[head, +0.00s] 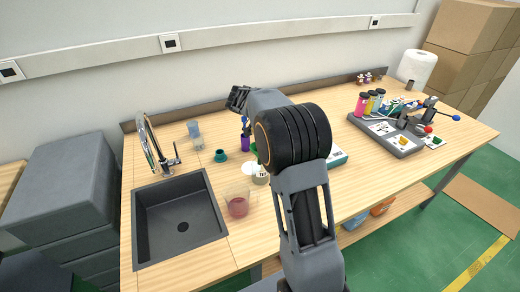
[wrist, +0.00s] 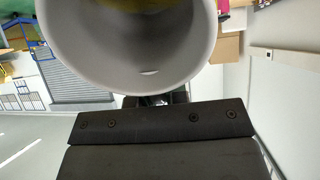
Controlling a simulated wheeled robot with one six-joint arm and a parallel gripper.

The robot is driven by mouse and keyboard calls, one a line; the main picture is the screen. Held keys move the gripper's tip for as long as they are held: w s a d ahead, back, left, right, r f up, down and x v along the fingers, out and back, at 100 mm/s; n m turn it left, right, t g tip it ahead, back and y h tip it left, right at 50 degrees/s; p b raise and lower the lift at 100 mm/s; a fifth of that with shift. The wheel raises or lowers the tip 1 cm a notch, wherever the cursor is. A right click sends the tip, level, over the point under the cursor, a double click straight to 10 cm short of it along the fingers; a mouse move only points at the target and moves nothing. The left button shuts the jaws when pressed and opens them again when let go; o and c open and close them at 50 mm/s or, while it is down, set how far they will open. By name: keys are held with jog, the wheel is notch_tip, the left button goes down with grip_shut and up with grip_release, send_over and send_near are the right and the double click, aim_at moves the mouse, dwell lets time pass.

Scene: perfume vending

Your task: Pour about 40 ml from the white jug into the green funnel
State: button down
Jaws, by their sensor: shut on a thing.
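A white jug (wrist: 150,72) fills the top of the wrist view, its round opening facing the camera. Something yellow (wrist: 135,4) shows inside it near the top edge. My gripper (wrist: 155,100) is shut on the jug; its dark fingers show only in part below the rim. A small teal-green piece (head: 220,156), possibly the funnel, sits on the wooden table right of the sink. A cream pot with a dark-lettered label (head: 261,174) stands near my arm, partly covered by it.
A dark sink (head: 180,220) with a tap is at the left. A clear glass (head: 194,131) stands behind it, and a beaker with reddish liquid (head: 237,203) stands at its right. A grey tray (head: 398,143) and several bottles occupy the right side.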

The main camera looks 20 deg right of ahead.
jog(key=shift+a+h+p, duration=0.35)
jog(key=shift+a+h, duration=0.1)
jog(key=shift+h, duration=0.25)
jog(key=shift+w+a+r+h+p, duration=0.1)
jog(key=shift+a+r+h+p, duration=0.05)
jog(key=shift+h+p, duration=0.2)
jog(key=shift+a+r+h+p, duration=0.3)
jog(key=shift+h+p, duration=0.15)
jog(key=shift+p, duration=0.3)
dwell(1.3)
dwell(0.3)
jog(key=shift+a+r+g+h+b, duration=0.25)
jog(key=shift+h+b, duration=0.25)
jog(key=shift+b, duration=0.55)
dwell(0.5)
